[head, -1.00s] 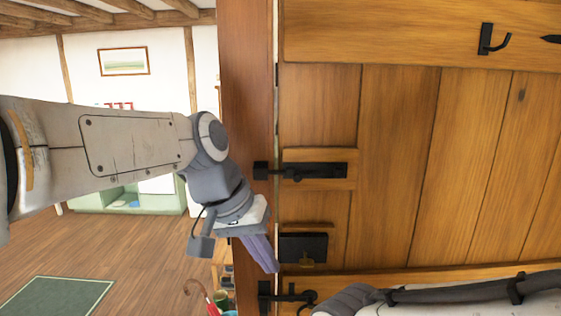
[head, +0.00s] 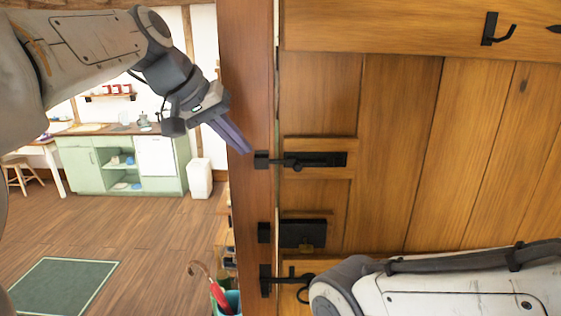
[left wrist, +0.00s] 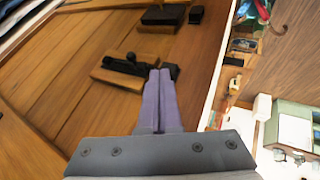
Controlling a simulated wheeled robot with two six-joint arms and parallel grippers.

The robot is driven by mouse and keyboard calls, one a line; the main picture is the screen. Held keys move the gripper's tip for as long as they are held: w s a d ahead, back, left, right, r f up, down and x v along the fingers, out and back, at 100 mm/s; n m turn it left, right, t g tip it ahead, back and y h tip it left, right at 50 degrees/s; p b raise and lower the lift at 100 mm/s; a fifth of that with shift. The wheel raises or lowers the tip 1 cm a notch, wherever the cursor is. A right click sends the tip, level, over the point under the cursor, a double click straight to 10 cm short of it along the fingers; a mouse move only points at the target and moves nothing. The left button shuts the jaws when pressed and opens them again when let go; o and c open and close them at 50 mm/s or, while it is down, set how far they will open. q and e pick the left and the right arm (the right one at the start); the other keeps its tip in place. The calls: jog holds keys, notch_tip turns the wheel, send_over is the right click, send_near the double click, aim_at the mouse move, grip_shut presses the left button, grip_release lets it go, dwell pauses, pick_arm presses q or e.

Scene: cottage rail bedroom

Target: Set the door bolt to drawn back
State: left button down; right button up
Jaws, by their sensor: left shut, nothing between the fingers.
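The black door bolt (head: 325,159) lies level on a wooden block on the door. Its round knob (head: 297,165) is near the left end of its plate, and the bar appears to reach across the gap to the black keeper (head: 261,160) on the post. My left gripper (head: 248,150) is shut and empty, its fingertips just left of the keeper in the head view. In the left wrist view the shut fingers (left wrist: 160,74) overlap one end of the bolt (left wrist: 125,67); contact cannot be told. My right gripper is out of view.
A black lock box (head: 302,234) is below the bolt, and a latch (head: 290,281) below that. A coat hook (head: 493,32) is on the upper door. My right arm (head: 440,290) crosses the lower right. An umbrella (head: 218,295) stands left of the post.

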aim_at(281, 162)
pick_arm(q)
jog(key=p+x, duration=0.2)
jog(key=x, duration=0.5)
jog(key=shift+d+f, duration=0.1)
jog(key=d+p, duration=0.2)
jog(key=d, duration=0.1)
jog(key=shift+w+d, duration=0.15)
jog(key=shift+w, duration=0.2)
jog(key=shift+w+d+p, duration=0.1)
jog(key=shift+d+p, duration=0.2)
jog(key=shift+d, duration=0.2)
pick_arm(e)
notch_tip(281, 162, up, 5)
jog(key=shift+f, duration=0.1)
pick_arm(q)
jog(key=shift+f, duration=0.1)
